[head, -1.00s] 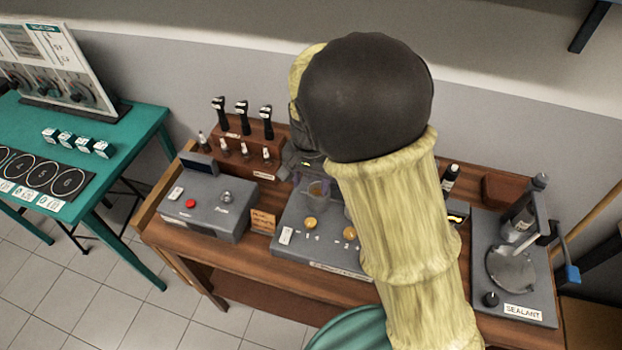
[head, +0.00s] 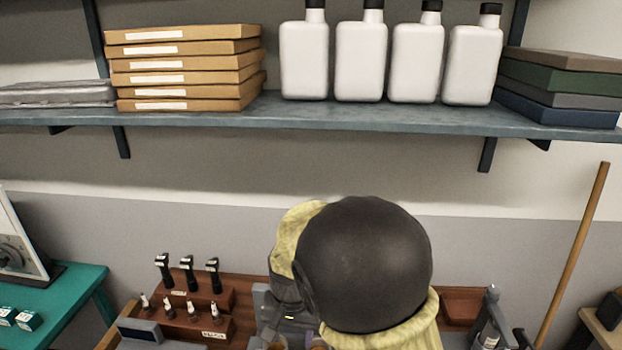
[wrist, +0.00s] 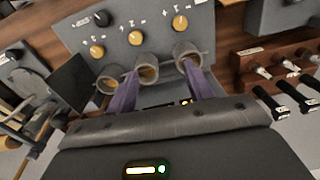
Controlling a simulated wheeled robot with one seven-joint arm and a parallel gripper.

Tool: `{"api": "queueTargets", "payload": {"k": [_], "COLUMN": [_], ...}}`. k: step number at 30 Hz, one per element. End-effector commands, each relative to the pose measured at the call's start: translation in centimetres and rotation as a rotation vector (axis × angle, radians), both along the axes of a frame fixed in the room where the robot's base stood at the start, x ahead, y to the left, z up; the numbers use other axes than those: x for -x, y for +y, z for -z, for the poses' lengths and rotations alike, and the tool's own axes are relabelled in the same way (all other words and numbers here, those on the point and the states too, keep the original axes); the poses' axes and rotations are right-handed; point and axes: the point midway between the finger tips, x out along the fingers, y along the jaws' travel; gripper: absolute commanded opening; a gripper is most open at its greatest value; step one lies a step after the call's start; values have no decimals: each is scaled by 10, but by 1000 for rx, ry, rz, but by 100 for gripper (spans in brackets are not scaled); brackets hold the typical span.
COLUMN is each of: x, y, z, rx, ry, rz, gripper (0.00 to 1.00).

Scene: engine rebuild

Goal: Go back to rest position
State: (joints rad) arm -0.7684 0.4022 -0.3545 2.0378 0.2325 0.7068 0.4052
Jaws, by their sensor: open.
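My gripper (wrist: 160,88) shows in the wrist view with its two purple fingers spread apart, open. Its fingertips are close to a grey panel box (wrist: 135,25) carrying three short cylindrical cups (wrist: 146,68) and several yellow and black knobs. One finger is by the right cup and the other is between the left and middle cups; I cannot tell whether they touch. Nothing is seen held between the fingers. In the head view my arm's dark rounded joint hides most of the gripper and the bench behind it.
A shelf (head: 300,117) above holds white bottles (head: 360,55) and stacked boxes (head: 185,68). A teal table (head: 65,300) is at the left. A wooden pole (head: 573,255) leans at right.

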Motion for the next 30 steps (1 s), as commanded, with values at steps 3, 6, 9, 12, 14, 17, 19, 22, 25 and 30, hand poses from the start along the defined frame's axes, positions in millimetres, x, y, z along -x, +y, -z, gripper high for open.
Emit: {"api": "queueTargets", "payload": {"k": [3,6,9,12,14,17,19,22,25,30], "x": [4,12,23,36,45,61,71,81,84,84], "y": [-46,-78,-108,-135,-151,-173,-185,-196,-199,-199], "z": [-4,-6,-8,-10,-10,-11,-11,-11,-11,-11], "rx": [-16,-22,-21,-15,-8,9,23,38,44,44], "ry": [-24,-50,-82,-116,-135,-169,-189,-206,-212,-212], "rz": [-1,-17,-34,-56,-69,-93,-110,-127,-136,-137], "gripper": [52,52,52,52,52,52,52,52,52,52]}}
